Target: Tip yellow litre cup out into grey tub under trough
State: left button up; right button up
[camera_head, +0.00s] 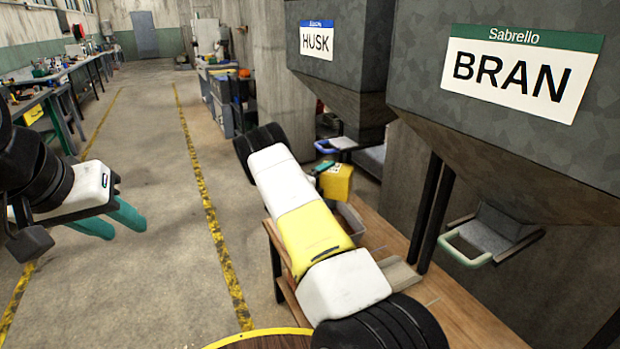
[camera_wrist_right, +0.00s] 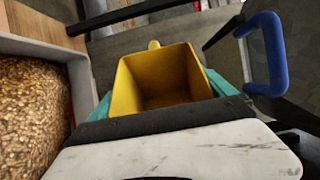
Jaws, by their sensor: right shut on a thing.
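The yellow litre cup (camera_head: 338,184) is held by my right gripper (camera_head: 322,168) above the wooden bench, below the HUSK trough. In the right wrist view the cup (camera_wrist_right: 165,82) sits between the teal fingers, its mouth partly facing the camera. Its visible inside is plain yellow and brownish shadow; I see no clear grain in it. A grey tub (camera_head: 351,220) stands just beside and below the cup, mostly behind my arm. A pale-walled tub (camera_wrist_right: 80,92) with brown flakes shows at the wrist view's left. My left gripper (camera_head: 122,226) is empty, its teal fingers apart, over the floor.
The HUSK trough (camera_head: 335,80) has a blue-handled slide (camera_head: 326,147), whose handle is close right of the cup in the wrist view (camera_wrist_right: 268,60). The BRAN trough (camera_head: 500,125) has a green-handled slide (camera_head: 466,250). The wooden bench (camera_head: 450,305) runs underneath. The left floor is clear.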

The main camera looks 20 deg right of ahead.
jog(key=shift+r+m+y, duration=0.1)
jog(key=shift+m+y, duration=0.2)
jog(key=shift+m, duration=0.5)
jog(key=m, duration=0.1)
jog(key=m+y, duration=0.1)
jog(key=m, duration=0.1)
jog(key=shift+r, duration=0.35)
jog(key=m+y, duration=0.2)
jog(key=m, duration=0.1)
jog(key=shift+r, duration=0.15)
jog(key=m+y, duration=0.2)
jog(key=m, duration=0.1)
jog(key=shift+d+r+t, duration=0.1)
jog(key=shift+r+t, duration=0.2)
jog(key=shift+r+m+t+y, duration=0.15)
jog(key=shift+m+t+y, duration=0.25)
jog(key=shift+m+y, duration=0.6)
jog(key=shift+m, duration=0.5)
